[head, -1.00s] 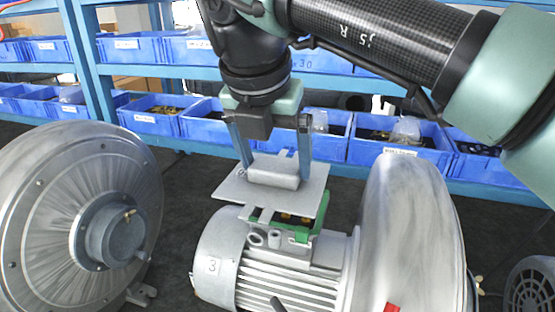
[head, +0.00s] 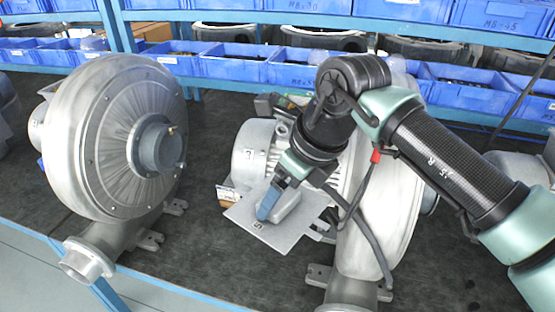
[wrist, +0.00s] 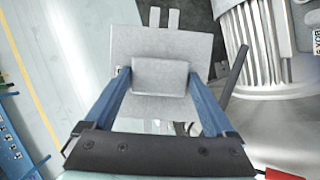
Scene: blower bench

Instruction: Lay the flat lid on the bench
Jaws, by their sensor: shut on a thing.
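My gripper (head: 268,208) is shut on the lid's raised block (wrist: 160,78), one blue finger on each side. The lid is tilted in the head view, in front of the motor of the right-hand blower. The dark bench top (head: 190,275) shows below and left of it. I cannot tell whether the lid touches the bench.
The right-hand blower with its ribbed motor (head: 255,150) stands close behind the lid. Another blower (head: 110,130) stands at the left. Bare bench lies between them. The bench's blue front edge (head: 110,298) is near, with floor beyond it. Blue bins (head: 235,68) line the back.

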